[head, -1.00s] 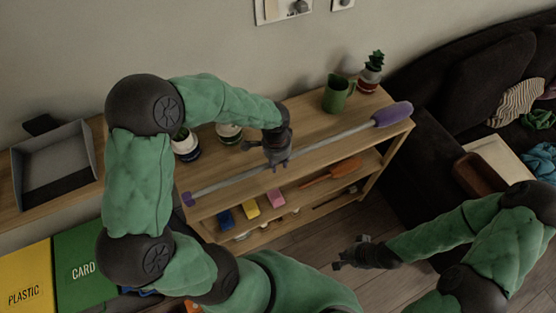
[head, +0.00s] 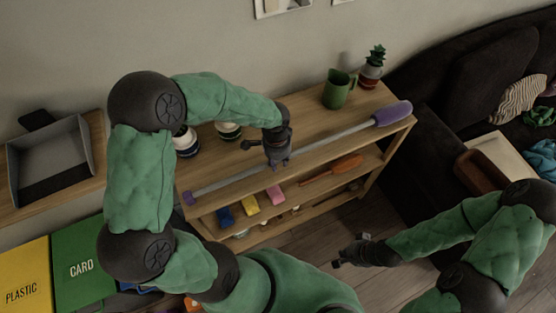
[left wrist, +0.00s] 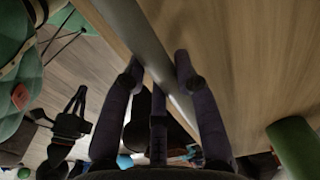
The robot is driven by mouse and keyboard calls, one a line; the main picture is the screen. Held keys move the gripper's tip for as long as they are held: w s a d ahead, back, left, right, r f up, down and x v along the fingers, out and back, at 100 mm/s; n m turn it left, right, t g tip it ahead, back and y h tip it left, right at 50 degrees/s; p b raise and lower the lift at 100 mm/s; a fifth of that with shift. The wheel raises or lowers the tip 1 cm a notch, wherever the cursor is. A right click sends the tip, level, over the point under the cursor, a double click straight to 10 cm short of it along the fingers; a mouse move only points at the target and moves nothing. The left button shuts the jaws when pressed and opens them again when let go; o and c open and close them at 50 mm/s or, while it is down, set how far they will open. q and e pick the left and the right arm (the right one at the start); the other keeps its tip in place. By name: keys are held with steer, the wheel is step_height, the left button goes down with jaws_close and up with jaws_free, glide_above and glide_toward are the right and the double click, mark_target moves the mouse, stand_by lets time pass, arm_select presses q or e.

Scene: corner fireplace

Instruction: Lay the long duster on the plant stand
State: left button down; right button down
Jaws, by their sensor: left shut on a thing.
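The long duster has a thin grey pole (head: 330,136) with a purple head (head: 392,113) at the right and a small purple end (head: 188,198) at the left. It runs along the front part of the top of the wooden plant stand (head: 305,118); I cannot tell whether it touches the wood. My left gripper (head: 278,162) is shut on the pole near its middle. In the left wrist view, its dark fingers (left wrist: 160,85) straddle the grey pole (left wrist: 140,35) by the board's edge. My right gripper (head: 350,252) is empty over the floor, its fingers apart.
Striped pots (head: 228,131) stand behind my left arm. The lower shelf holds an orange brush (head: 332,170) and coloured blocks (head: 250,205). A dark sofa (head: 480,90) is at the right.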

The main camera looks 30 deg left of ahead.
arm_select(q)
steer(key=shift+f, duration=0.35)
steer(key=c, duration=0.9)
jaws_free()
steer(key=shift+o, duration=0.2)
steer(key=shift+r, duration=0.1)
step_height(320, 180, up, 12)
steer(key=shift+s+a, duration=0.15)
steer(key=shift+s, duration=0.05)
